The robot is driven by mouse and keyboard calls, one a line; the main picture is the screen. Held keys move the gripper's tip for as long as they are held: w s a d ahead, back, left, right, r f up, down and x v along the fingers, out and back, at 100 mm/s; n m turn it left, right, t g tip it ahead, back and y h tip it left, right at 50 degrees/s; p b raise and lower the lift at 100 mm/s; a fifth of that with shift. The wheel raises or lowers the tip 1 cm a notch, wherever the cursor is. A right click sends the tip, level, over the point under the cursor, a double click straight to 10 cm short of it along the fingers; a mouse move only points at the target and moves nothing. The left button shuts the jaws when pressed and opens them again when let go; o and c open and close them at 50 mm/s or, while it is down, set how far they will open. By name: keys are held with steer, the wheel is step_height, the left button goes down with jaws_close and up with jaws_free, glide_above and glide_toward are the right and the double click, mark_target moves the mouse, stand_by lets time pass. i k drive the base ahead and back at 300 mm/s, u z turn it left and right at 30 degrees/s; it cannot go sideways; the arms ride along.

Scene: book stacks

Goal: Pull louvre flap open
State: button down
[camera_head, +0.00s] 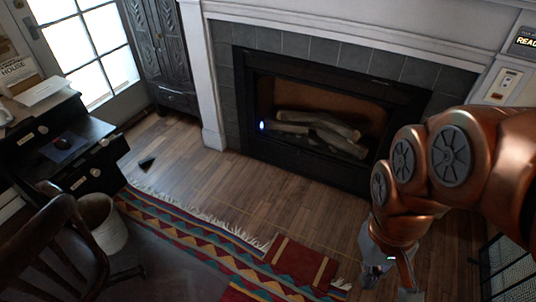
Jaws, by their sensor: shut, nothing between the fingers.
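I cannot clearly make out a louvre flap in this view. A dark mesh or slatted panel (508,272) shows at the lower right edge, cut off by the frame; I cannot tell whether it is the flap or whether it is open. My gripper (390,272) hangs at the lower right on my copper arm, over the wooden floor in front of the fireplace. It is shut with nothing held, and appears apart from the panel, to its left. My arm hides part of the fireplace's right side.
A black-framed fireplace (300,125) with logs stands at the back. A patterned rug (215,250) lies in front. At left are a dark desk (75,165) with drawers, a chair (45,245) and a bin (101,222). Bare wooden floor (205,180) lies between rug and hearth.

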mark_target(303, 160)
steer(key=u, duration=1.35)
steer(key=i, duration=1.75)
steer(key=z, duration=0.6)
steer(key=i, duration=0.85)
steer(key=z, duration=1.2)
steer(key=i, duration=0.3)
steer(key=z, duration=0.3)
